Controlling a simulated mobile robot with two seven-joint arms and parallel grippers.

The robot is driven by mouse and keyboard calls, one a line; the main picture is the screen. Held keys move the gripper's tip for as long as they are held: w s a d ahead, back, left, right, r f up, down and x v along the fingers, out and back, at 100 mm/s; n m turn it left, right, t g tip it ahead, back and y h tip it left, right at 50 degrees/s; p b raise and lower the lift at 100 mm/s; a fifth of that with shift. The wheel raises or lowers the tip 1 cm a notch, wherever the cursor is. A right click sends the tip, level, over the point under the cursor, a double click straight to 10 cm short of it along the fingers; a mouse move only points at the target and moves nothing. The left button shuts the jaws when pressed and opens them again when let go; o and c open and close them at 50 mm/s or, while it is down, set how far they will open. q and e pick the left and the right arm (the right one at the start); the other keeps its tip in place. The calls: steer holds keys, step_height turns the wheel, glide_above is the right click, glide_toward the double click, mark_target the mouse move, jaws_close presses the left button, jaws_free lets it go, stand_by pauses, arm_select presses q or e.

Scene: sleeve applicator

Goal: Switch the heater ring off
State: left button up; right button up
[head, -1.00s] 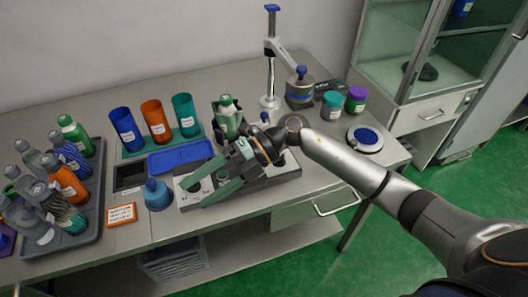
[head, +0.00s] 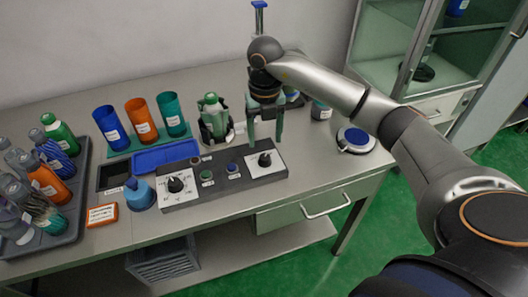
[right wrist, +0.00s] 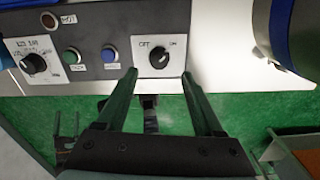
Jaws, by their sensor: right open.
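The control panel (head: 220,184) lies on the bench below the green bottle (head: 212,112) in its dark ring-shaped holder (head: 215,133). Its right end has a black rotary knob (head: 264,159) on a white plate; the right wrist view shows this knob (right wrist: 159,58) with OFF at upper left and ON at upper right. I cannot tell surely which label it points at. My right gripper (head: 265,143) points down, open and empty, at the panel's right end. In the right wrist view its fingertips (right wrist: 160,74) are either side of the knob's lower edge, with no contact visible. My left gripper is out of view.
The panel also has a dial knob (head: 175,184), a green button (head: 207,175), a blue button (head: 232,167) and a dark red lamp marked HOT (right wrist: 48,20). A blue squat bottle (head: 141,195) stands left of it. A round blue-topped dish (head: 356,140) is to the right.

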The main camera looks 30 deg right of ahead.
mark_target(265, 156)
step_height(265, 156, down, 6)
steer(key=shift+f, duration=0.2)
jaws_close()
stand_by(0.6)
